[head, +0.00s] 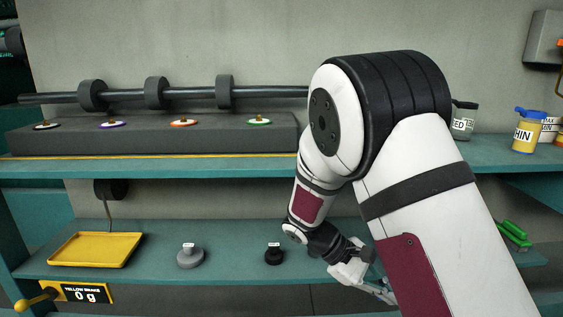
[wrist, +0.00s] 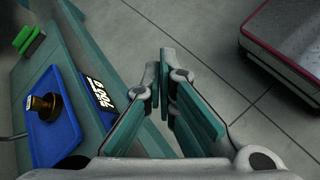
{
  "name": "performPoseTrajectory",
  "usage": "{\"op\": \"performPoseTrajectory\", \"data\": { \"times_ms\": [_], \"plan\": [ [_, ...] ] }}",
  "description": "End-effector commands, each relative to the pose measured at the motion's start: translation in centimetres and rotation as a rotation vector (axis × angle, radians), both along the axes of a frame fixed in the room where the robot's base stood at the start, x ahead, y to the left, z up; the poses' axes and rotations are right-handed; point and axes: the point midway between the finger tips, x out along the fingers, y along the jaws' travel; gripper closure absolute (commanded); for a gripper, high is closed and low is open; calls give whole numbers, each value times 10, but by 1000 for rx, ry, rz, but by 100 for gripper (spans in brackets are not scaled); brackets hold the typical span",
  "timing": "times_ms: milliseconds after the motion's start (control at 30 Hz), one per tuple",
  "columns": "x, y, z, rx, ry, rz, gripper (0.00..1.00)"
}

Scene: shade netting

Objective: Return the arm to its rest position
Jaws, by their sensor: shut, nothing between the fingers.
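My arm reaches in from the lower right of the head view and bends down toward the lower shelf. My gripper (head: 380,292) is at the lower middle right there, partly hidden by my own arm link. In the wrist view my gripper (wrist: 166,62) points down past the shelf edge toward the grey tiled floor. Its fingers are empty and come together near the tips.
The lower shelf holds a yellow tray (head: 70,250), a grey weight (head: 190,258) and a black weight (head: 273,256). Jars (head: 525,135) stand on the upper shelf (head: 150,172).

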Motion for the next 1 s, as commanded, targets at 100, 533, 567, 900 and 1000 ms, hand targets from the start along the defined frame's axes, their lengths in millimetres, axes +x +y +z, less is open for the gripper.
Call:
{"op": "performPoseTrajectory", "data": {
  "times_ms": [100,533,567,900,1000],
  "plan": [
    [-23,-4,34,82,-62,-87,100],
    [-123,-7,120,358,-271,-349,100],
    [-131,-6,124,377,-286,-365,100],
    [-216,8,155,573,-463,-520,100],
    [-239,14,157,626,-515,-556,100]
  ]
}}
